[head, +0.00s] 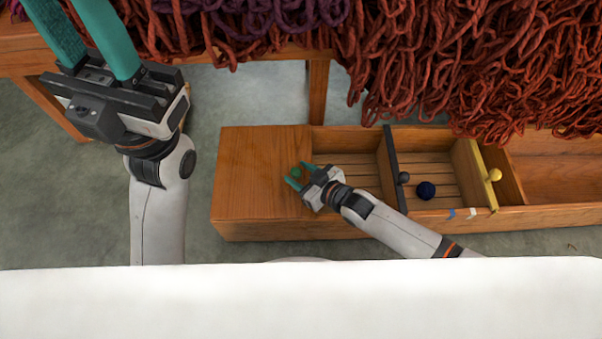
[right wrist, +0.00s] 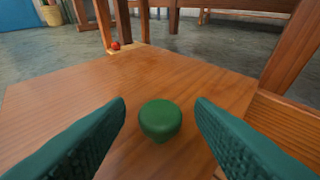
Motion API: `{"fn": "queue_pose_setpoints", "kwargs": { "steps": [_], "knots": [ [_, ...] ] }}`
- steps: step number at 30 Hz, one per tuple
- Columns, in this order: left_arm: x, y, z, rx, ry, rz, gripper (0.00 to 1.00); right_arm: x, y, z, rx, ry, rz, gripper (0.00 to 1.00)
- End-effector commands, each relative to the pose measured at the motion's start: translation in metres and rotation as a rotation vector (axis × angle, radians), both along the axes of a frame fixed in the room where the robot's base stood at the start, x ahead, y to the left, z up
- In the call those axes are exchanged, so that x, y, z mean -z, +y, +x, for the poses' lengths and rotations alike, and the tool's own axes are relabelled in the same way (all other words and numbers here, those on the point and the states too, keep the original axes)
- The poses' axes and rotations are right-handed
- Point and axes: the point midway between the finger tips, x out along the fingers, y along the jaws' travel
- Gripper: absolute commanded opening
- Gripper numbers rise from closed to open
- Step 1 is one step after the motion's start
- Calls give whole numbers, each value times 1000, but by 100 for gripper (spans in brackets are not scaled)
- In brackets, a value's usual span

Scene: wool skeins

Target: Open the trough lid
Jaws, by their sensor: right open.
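The trough (head: 350,222) is a long wooden box on the floor. A flat wooden lid (head: 255,165) covers its left end and also fills much of the right wrist view (right wrist: 60,95). A round green knob (right wrist: 160,119) stands on the lid near its right edge; it shows in the head view (head: 295,173). My right gripper (head: 297,176) is open, with its teal fingers apart on either side of the knob. Gaps show between knob and fingers in the wrist view. My left gripper (head: 62,12) is open and empty at the upper left, far from the lid.
Right of the lid are open compartments, with a black divider (head: 391,155) and a yellow divider (head: 477,165), both knobbed. A dark blue ball (head: 426,190) lies between them. Red wool (head: 480,60) hangs over the trough's back. A small red ball (right wrist: 115,45) lies beyond the lid.

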Motion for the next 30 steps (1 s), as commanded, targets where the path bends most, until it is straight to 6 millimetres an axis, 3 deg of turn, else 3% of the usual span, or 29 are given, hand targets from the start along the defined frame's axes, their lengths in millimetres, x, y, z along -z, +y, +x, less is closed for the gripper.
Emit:
{"fn": "queue_pose_setpoints", "kwargs": {
  "steps": [1,10,19,30],
  "knots": [
    [0,0,0,0,0,0,36,0,0,0,0,0,0,47],
    [0,0,0,0,0,0,36,0,0,0,0,-1,1,0],
    [-7,0,-1,1,-4,-2,36,-6,0,0,0,0,-11,0],
    [15,4,-3,7,143,-12,36,-31,0,-1,1,1,-102,0]
  ]
}}
